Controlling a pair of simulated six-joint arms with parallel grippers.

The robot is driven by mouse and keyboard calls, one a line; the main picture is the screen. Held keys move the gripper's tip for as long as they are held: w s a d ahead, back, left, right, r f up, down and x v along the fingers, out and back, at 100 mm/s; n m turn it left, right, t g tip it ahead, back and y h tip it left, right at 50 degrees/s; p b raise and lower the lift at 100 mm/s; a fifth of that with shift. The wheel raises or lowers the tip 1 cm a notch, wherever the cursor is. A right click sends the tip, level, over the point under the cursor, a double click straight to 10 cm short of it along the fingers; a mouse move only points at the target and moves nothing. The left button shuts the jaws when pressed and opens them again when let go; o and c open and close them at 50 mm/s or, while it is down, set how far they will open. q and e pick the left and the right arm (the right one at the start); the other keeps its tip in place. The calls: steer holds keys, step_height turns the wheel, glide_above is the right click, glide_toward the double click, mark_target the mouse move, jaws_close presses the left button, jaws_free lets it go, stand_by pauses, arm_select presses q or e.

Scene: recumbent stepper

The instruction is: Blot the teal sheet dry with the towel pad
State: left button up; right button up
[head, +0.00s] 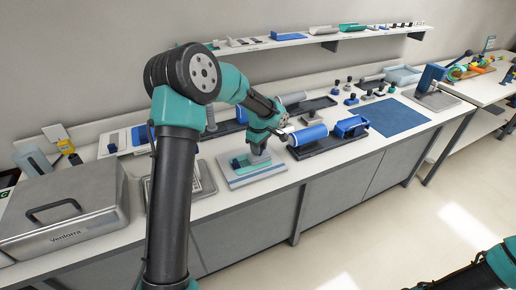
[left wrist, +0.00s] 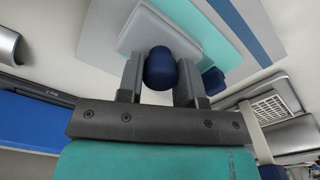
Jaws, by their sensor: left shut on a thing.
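My left gripper (head: 264,146) reaches down over a pale board (head: 238,184) at the front of the bench. In the left wrist view, the fingers of this gripper (left wrist: 160,84) are closed around a dark blue knob (left wrist: 160,66). The knob stands on a light grey pad (left wrist: 143,28), which looks like the towel pad (head: 258,159). The teal sheet (left wrist: 213,38) lies on the board, and the pad overlaps it. I cannot tell whether the pad presses on the sheet or hovers just above. My right gripper is out of view; only part of that arm shows at the lower right.
A small dark blue piece (left wrist: 213,79) is close to the right finger. A tray with blue rollers (head: 309,135) stands right of the board. A metal-lidded box (head: 62,212) and a grated tray (head: 203,181) are to the left. A blue mat (head: 392,117) lies clear farther right.

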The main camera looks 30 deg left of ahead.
arm_select(q)
steer(key=shift+r, duration=0.1)
steer(key=shift+r, duration=3.45)
steer(key=shift+a, duration=0.1)
